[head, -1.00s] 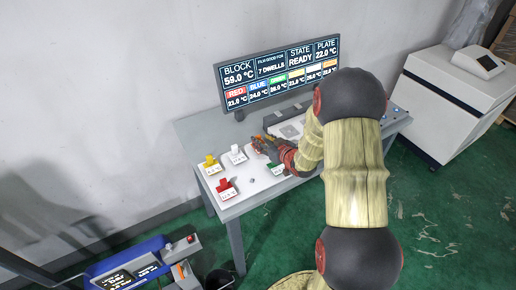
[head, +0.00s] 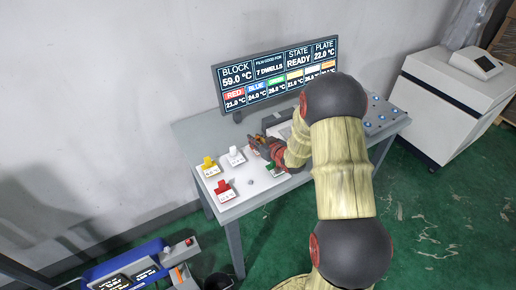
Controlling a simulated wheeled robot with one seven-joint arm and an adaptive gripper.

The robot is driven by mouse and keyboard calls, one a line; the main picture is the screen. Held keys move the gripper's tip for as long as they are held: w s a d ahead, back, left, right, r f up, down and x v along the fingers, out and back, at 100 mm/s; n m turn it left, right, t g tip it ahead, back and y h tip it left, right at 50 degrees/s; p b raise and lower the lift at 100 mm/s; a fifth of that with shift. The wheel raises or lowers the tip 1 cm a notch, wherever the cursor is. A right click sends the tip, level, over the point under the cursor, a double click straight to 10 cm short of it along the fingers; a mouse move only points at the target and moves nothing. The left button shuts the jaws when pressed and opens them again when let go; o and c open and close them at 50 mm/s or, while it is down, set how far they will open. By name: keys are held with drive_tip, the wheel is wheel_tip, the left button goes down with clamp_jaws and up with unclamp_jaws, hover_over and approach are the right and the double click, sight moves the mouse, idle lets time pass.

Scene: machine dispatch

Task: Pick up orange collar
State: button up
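I cannot make out the orange collar for certain; the area around my gripper is small and partly covered by my arm. My gripper (head: 256,146) is low over the table, between the white collar (head: 235,151) and the green collar (head: 271,166). Its fingers point left, and whether they are open or hold anything is too small to tell. The yellow collar (head: 209,162) and the red collar (head: 222,186) stand on white labelled bases at the left end of the table.
The grey table (head: 237,208) stands against the wall. A display screen (head: 280,72) rises along its back edge. A panel with blue buttons (head: 381,117) is at the right end. A blue-framed unit (head: 125,262) and a dark bin (head: 218,281) are on the floor at front left.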

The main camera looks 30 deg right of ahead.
clamp_jaws()
idle(0.3)
